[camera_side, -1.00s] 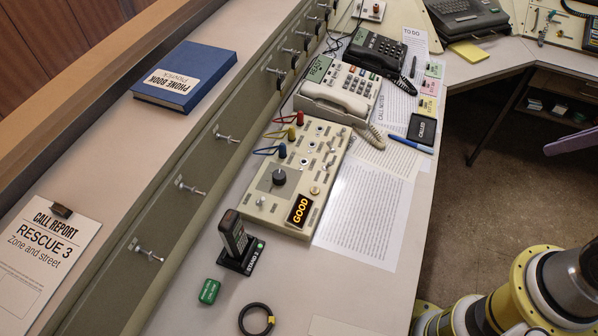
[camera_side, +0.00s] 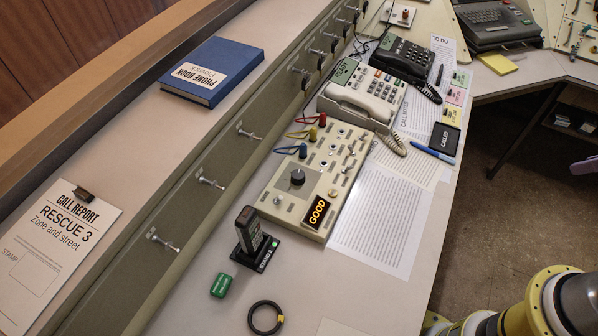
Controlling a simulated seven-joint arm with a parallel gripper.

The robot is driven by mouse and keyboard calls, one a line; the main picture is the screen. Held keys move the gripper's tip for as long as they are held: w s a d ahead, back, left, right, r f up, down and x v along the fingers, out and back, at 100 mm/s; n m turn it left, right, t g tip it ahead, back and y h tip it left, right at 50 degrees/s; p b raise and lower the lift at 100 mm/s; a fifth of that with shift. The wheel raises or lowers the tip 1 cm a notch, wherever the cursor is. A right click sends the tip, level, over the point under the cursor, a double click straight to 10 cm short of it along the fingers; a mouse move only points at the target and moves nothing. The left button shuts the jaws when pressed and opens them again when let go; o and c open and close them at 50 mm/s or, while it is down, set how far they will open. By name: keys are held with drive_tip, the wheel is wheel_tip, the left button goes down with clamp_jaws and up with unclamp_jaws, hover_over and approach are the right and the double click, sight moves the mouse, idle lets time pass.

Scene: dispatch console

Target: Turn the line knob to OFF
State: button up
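The line knob appears to be the round black knob (camera_side: 298,177) on the beige line panel (camera_side: 318,195), on the desk in the middle of the view. Its pointer direction and any OFF mark are too small to read. The panel's display (camera_side: 316,212) glows orange with GOOD. Red, yellow and blue plugs with wires sit along the panel's left edge. My gripper is outside the view; only part of my arm shows at the lower right, away from the panel.
A handset in a black stand (camera_side: 254,240), a green block (camera_side: 221,286) and a black ring (camera_side: 265,318) lie in front of the panel. A white telephone (camera_side: 362,100) stands behind it. Papers (camera_side: 380,215) lie to its right. A blue phone book (camera_side: 212,72) rests on the ledge.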

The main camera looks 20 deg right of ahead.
drive_tip(key=o, duration=0.4)
drive_tip(key=shift+m, duration=0.5)
drive_tip(key=shift+o, duration=0.7)
drive_tip(key=shift+r+m, duration=0.25)
drive_tip(key=shift+m, duration=0.45)
drive_tip(key=w+a+r+m, duration=0.2)
drive_tip(key=w+r+m, duration=0.5)
drive_tip(key=w+r, duration=0.2)
drive_tip(key=w+a+r+m+y, duration=0.1)
drive_tip(key=w+a+m, duration=0.1)
drive_tip(key=w, duration=0.3)
drive_tip(key=w+a+r+m, duration=0.1)
drive_tip(key=w+a, duration=0.2)
drive_tip(key=w, duration=0.2)
drive_tip(key=g, duration=0.5)
hover_over(299, 175)
wheel_tip(299, 175, down, 25)
drive_tip(key=shift+h, duration=0.4)
wheel_tip(299, 175, down, 14)
drive_tip(key=shift+r, duration=0.1)
